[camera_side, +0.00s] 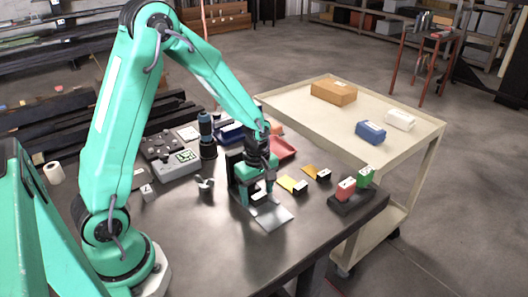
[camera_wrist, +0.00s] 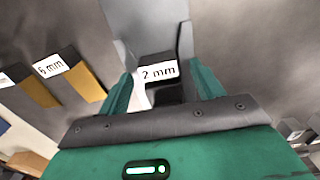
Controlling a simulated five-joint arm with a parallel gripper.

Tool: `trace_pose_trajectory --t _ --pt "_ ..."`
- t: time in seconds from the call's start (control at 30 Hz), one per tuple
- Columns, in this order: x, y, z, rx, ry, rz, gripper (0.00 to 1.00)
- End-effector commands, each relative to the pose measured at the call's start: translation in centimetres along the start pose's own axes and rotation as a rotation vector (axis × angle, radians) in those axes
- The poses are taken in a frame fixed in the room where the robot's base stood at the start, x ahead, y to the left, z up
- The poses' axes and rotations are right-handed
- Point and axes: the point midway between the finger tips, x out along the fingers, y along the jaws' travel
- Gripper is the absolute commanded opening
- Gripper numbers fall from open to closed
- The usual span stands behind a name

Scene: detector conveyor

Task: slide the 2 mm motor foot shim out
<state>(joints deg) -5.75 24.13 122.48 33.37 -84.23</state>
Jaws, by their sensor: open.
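The 2 mm shim's black tab with its white "2 mm" label (camera_wrist: 158,71) lies between my fingers in the wrist view. A flat grey plate (camera_wrist: 152,25) extends beyond the tab. In the side view a silver plate (camera_side: 273,217) lies on the dark bench, just in front of my gripper (camera_side: 257,195). My gripper (camera_wrist: 163,92) is open, with one teal finger on each side of the tab. I cannot tell whether either finger touches it. The motor foot cannot be made out clearly, and my gripper hides part of the work in the side view.
A yellow shim labelled "6 mm" (camera_wrist: 50,66) lies left in the wrist view. The front of the bench is clear.

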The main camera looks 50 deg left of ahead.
Motion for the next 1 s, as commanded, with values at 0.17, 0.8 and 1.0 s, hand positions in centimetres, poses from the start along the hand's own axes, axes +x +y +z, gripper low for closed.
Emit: trace_pose_trajectory --t 0.17,0.8,1.0 --pt "0.0 0.0 0.0 0.0 0.0 0.0 0.66" --pt "0.0 0.0 0.5 0.001 0.0 0.0 0.17" --pt "0.0 0.0 1.6 0.003 0.0 0.0 0.17"
